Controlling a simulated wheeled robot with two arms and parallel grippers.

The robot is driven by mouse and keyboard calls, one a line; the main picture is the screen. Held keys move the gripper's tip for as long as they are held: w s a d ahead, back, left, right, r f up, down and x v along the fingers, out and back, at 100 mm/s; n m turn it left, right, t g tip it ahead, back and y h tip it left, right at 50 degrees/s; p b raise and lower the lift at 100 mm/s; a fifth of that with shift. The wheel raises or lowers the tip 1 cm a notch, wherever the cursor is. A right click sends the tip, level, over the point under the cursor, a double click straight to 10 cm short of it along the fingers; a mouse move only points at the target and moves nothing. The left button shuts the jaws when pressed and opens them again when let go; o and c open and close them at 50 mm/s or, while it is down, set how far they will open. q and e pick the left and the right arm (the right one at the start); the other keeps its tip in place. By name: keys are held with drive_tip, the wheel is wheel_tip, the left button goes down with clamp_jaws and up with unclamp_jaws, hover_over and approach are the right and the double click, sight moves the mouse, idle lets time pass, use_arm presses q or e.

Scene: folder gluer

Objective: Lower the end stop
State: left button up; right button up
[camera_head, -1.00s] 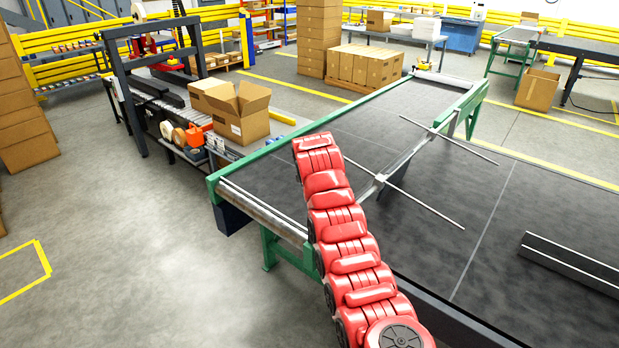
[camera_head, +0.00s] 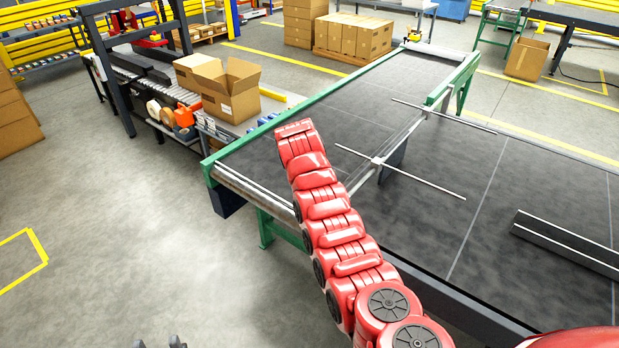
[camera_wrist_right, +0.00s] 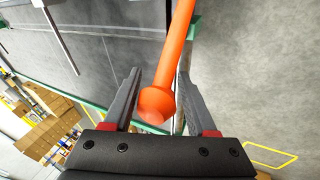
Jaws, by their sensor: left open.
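In the right wrist view, an orange rod with a rounded knob end (camera_wrist_right: 157,103) reaches down between the two dark fingers of my right gripper (camera_wrist_right: 158,85). The fingers stand apart, one on each side of the knob; I see no clear grip on it. In the head view my right gripper is hidden beyond my red arm, which reaches over the conveyor's near edge. My left gripper (camera_head: 158,343) shows only as dark fingertips, apart and empty, at the bottom edge. A crossbar with thin rods (camera_head: 400,172) spans the dark belt. I cannot tell which part is the end stop.
The green-framed conveyor (camera_head: 232,160) with its dark belt fills the middle and right. A black bar (camera_head: 565,243) lies on the belt at right. An open carton (camera_head: 232,92) stands on the bench behind.

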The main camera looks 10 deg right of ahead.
drive_tip(key=shift+o, duration=0.8)
drive_tip(key=shift+w, duration=0.15)
drive_tip(key=shift+r, duration=0.15)
drive_tip(key=p+v, duration=0.4)
drive_tip(key=v, duration=1.3)
